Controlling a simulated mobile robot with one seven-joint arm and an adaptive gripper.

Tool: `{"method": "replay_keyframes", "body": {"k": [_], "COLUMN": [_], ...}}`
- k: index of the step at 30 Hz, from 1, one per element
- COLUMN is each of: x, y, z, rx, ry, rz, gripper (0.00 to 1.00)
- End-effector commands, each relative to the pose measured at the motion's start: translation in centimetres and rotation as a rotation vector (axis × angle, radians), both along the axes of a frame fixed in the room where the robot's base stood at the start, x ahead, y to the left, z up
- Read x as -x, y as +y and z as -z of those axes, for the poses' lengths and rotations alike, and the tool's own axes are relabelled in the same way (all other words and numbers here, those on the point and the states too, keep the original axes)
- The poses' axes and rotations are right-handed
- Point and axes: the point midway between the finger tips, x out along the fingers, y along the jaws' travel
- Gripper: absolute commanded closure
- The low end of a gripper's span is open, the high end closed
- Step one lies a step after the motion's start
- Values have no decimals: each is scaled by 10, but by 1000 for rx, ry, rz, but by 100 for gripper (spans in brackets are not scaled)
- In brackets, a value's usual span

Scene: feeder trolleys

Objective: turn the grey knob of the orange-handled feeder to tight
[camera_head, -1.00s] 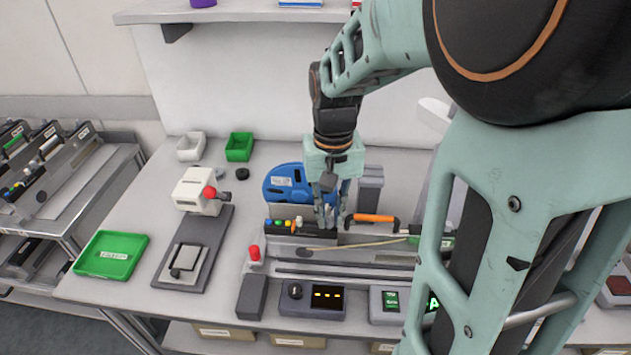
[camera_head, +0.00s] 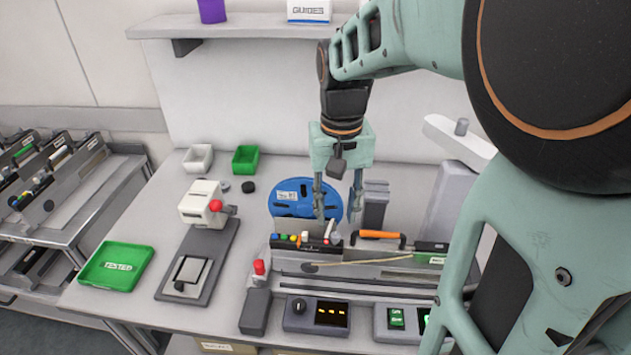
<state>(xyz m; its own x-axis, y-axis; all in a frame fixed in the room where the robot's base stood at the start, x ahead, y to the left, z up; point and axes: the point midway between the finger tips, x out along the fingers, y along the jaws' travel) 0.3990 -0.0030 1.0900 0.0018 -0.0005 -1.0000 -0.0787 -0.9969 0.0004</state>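The orange-handled feeder (camera_head: 430,247) lies along the bench fixture, with its orange handle (camera_head: 378,235) on top. A row of small coloured buttons is at its left end. A small part that may be the grey knob (camera_head: 335,238) sits between the buttons and the handle; it is too small to tell for sure or to read its setting. My gripper (camera_head: 338,212) points down above this part of the feeder. Its two fingers are spread with nothing between them. They look clear of the feeder top.
A blue reel (camera_head: 290,197) stands behind the feeder. A red-topped post (camera_head: 259,268) and a control box with a display (camera_head: 317,315) are in front. A green tray (camera_head: 116,267) and a white-headed press (camera_head: 202,205) are on the left. Bench between them is free.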

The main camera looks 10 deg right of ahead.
Motion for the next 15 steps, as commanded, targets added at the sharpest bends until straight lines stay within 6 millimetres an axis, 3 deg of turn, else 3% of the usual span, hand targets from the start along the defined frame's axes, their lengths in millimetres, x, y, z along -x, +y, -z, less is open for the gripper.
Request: {"method": "replay_keyframes", "body": {"k": [6, 15], "x": [0, 0], "y": [0, 0], "z": [-23, -27], "rx": [0, -1], "ry": [-1, -1], "rz": [0, -1], "gripper": [68, 68]}}
